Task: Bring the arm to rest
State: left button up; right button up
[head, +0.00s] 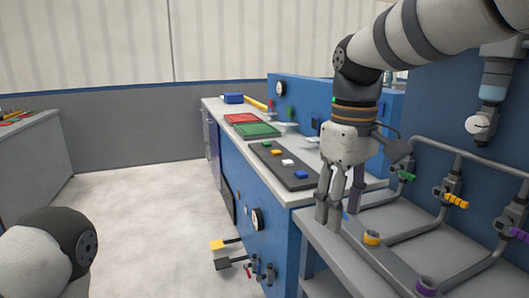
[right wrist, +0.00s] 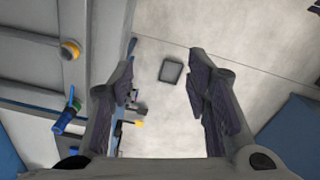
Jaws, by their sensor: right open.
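My right arm reaches in from the upper right of the head view. Its gripper (head: 340,207) points down beside the front edge of the grey bench (head: 318,240). The left arm shows only as a white and black link at the lower left of the head view; the left gripper is out of view.
Grey pipes with a green valve (head: 407,175) and a yellow valve (head: 455,201) stand right of the gripper. A yellow-ringed pipe end (head: 372,238) is close by. Coloured blocks lie on a dark panel (head: 270,157). Open floor (head: 150,215) lies left.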

jog(key=s+d+f+m, duration=0.1)
jog(key=s+f, duration=0.1)
jog(key=f, duration=0.8)
jog(key=s+d+f+m+g, duration=0.1)
jog(key=s+d+f, duration=0.15)
jog(key=f, duration=0.65)
jog(key=s+f+m, duration=0.1)
jog(key=s+f, duration=0.2)
jog(key=f, duration=0.7)
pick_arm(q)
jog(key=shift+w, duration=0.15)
pick_arm(e)
jog(key=s+d+f+m, duration=0.1)
jog(key=s+d+f, duration=0.1)
jog(key=s, duration=0.7)
jog(key=s+d+f+m, duration=0.2)
jog(key=s+f, duration=0.2)
jog(key=s, duration=0.5)
jog(key=s+d+f+m, duration=0.1)
jog(key=s+f, duration=0.3)
jog(key=s, duration=0.5)
jog(key=shift+d, duration=0.65)
jog(key=shift+c, duration=0.5)
